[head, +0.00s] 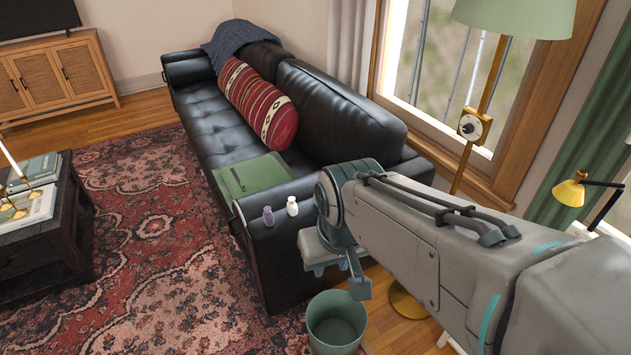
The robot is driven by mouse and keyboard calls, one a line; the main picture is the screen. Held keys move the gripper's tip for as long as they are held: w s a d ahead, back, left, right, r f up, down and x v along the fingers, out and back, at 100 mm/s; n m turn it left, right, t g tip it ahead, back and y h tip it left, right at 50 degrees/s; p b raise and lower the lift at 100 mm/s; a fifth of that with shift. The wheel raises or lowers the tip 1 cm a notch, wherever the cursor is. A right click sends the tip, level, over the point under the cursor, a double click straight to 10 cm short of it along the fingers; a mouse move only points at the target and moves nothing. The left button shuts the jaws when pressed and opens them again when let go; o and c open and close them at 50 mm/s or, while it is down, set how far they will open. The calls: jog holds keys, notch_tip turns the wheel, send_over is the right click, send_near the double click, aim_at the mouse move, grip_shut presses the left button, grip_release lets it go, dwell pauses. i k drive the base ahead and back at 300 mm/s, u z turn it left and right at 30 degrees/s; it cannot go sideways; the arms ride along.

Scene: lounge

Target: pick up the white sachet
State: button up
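A small white item (292,206) stands on the near black armrest of the sofa. It looks more like a little capped bottle than a flat sachet, and I see no other small white packet. My arm reaches in from the lower right. My gripper (335,268) is at the arm's end, to the right of and lower in the picture than the white item, apart from it. The wrist partly hides the gripper, and its fingers are too unclear to tell open from shut.
The black sofa (221,140) carries a green folded cloth (250,174) and a red patterned bolster (258,103). A green bin (336,325) stands on the floor below my gripper. A floor lamp (470,125) is behind my arm. A dark coffee table (70,225) is at left; patterned rug lies between.

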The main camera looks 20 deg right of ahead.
aim_at(292, 207)
jog(key=u, duration=1.55)
jog(key=i, duration=2.45)
jog(key=z, duration=4)
jog(key=i, duration=0.5)
jog(key=z, duration=0.1)
